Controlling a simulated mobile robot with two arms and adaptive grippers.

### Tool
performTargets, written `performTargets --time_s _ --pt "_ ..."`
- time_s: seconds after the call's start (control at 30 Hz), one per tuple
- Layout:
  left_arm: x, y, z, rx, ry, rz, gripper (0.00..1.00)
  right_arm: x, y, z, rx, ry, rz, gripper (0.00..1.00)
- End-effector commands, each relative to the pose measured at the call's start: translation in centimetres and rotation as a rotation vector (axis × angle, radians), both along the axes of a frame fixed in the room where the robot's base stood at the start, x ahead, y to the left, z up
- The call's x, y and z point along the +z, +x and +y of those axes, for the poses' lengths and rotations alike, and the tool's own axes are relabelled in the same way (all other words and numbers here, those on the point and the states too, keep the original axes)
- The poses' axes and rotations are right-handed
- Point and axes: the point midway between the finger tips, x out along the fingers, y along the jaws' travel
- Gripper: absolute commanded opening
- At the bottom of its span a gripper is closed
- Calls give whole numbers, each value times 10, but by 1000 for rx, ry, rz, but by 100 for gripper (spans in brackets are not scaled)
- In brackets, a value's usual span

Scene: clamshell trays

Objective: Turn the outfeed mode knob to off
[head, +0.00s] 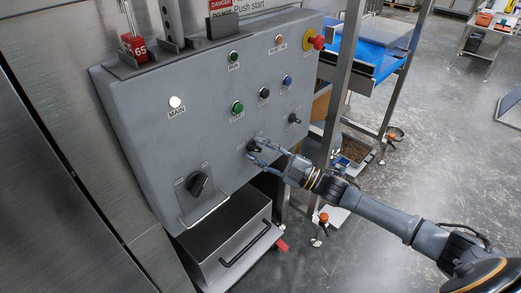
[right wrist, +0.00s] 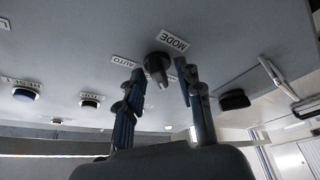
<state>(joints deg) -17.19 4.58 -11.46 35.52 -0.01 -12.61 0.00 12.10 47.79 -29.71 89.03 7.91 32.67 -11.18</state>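The small black mode knob (head: 253,146) is on the lower middle of the grey control panel (head: 150,130). In the right wrist view the knob (right wrist: 157,66) is close ahead, with a MODE label and an AUTO label beside it. My right gripper (head: 256,152) reaches in from the right, its two blue-padded fingertips at the knob. In the right wrist view the gripper (right wrist: 161,76) is open, one finger on each side of the knob, with small gaps visible. An OFF label cannot be read. My left gripper is not in view.
A large black rotary knob (head: 198,184) is lower left on the panel, and a smaller black switch (head: 293,118) is to the right. Several buttons and a red emergency stop (head: 317,42) sit above. A metal drawer box (head: 235,245) with a handle stands below.

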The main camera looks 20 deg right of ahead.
Motion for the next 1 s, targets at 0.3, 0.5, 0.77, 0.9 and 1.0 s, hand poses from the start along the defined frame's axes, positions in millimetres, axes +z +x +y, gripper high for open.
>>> performTargets --time_s 0.3,0.5,0.77,0.9,1.0 --pt "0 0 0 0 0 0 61 0 0 0 0 0 0 15" --pt "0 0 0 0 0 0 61 0 0 0 0 0 0 0" --pt "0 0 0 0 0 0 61 -1 0 0 -1 49 19 0" --pt "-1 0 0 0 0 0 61 -1 0 1 -1 121 50 0" --pt "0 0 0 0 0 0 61 -1 0 1 0 192 80 0"
